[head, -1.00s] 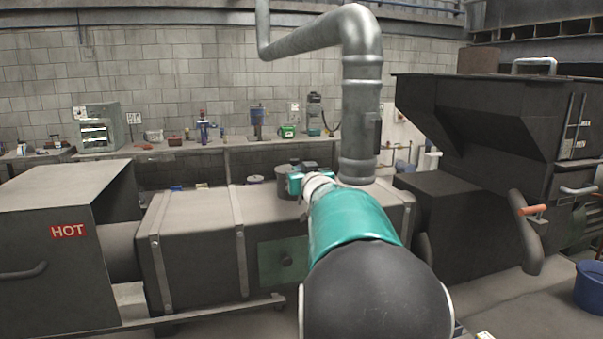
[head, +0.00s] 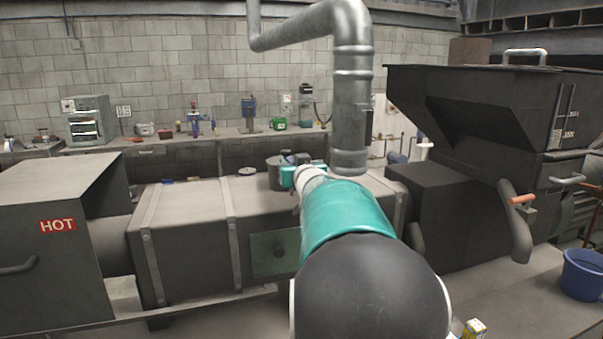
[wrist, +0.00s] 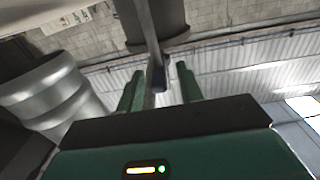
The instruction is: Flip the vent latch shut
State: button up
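My gripper (head: 302,174) is at the far end of my teal arm, beside a dark round vent can (head: 276,174) on top of the long grey duct (head: 190,235). In the wrist view, my gripper's two green fingers (wrist: 158,85) stand apart. A narrow dark lever (wrist: 150,45), which looks like the vent latch, reaches down from a dark cylinder and shows between the fingers. I cannot tell whether it touches either finger. In the head view, my arm and gripper hide the latch.
A thick metal pipe (head: 350,110) comes down just right of my gripper, close to my arm. A dark box with a HOT sign (head: 58,226) stands left. A large dark hopper machine (head: 480,120) and a blue bucket (head: 583,275) are at the right. A cluttered bench (head: 180,140) is behind.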

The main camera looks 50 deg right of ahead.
jog(key=v, duration=1.2)
jog(key=shift+s+a, duration=0.15)
jog(key=shift+s, duration=0.2)
jog(key=w+a+f+n+g+y, duration=0.1)
jog(key=a+f+n+y, duration=0.35)
jog(key=a, duration=0.85)
jog(key=w+a+f+n+y, duration=0.15)
jog(key=a+y, duration=0.55)
jog(key=a, duration=0.7)
jog(key=s+a+f+n+g+y, duration=0.1)
jog(key=s+a+f+g, duration=0.15)
jog(key=a, duration=0.25)
jog(key=s+a+f+g+y, duration=0.1)
jog(key=s+a+f+g, duration=0.1)
jog(key=a+f, duration=0.15)
jog(key=s+a+f+m+g+h, duration=0.1)
jog(key=s+a+f+g+h, duration=0.1)
jog(key=s+f+g+h, duration=0.2)
jog(key=shift+s+f, duration=1.85)
jog(key=shift+s, duration=1.6)
